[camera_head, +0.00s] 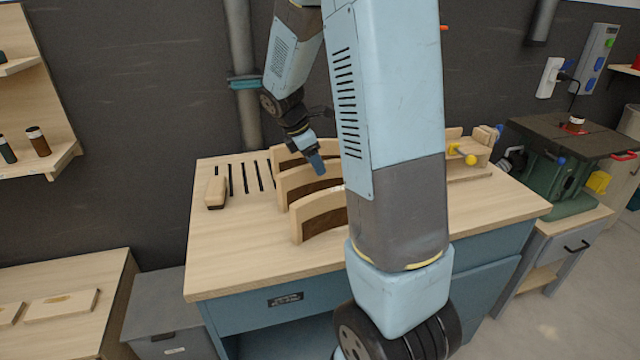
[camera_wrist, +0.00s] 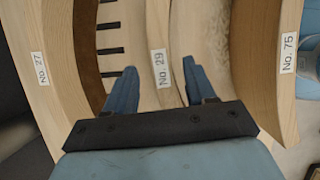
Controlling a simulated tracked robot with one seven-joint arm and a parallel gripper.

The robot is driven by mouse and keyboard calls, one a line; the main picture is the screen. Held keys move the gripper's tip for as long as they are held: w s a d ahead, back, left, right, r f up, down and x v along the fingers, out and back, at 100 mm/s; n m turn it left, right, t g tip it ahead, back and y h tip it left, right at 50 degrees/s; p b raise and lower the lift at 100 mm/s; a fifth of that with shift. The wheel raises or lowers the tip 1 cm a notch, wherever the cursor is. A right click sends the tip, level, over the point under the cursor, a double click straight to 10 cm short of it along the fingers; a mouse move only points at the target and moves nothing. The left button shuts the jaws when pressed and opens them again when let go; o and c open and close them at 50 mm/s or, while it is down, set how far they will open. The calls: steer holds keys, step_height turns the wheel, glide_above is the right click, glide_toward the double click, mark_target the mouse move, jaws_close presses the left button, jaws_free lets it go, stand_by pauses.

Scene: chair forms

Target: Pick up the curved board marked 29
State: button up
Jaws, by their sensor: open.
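The curved board marked 29 (camera_wrist: 160,45) is light wood and stands on edge in the middle of the wrist view, its "No. 29" label readable. In the head view it is the middle (camera_head: 310,182) of three curved boards on the bench. My gripper (camera_wrist: 155,85) is open, with one blue finger on each side of this board. I cannot tell whether either finger touches it. In the head view my gripper (camera_head: 318,165) is above the boards, pointing down. My arm hides the boards' right ends there.
The board marked 27 (camera_wrist: 40,60) stands to the left in the wrist view, the board marked 75 (camera_wrist: 285,60) to the right. A wooden block (camera_head: 216,192) lies on the workbench (camera_head: 240,245) by several slots. The bench's front left is clear.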

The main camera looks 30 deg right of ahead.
mark_target(321, 183)
steer(key=shift+x, duration=2.25)
steer(key=shift+s, duration=0.15)
steer(key=shift+c, duration=0.4)
jaws_close()
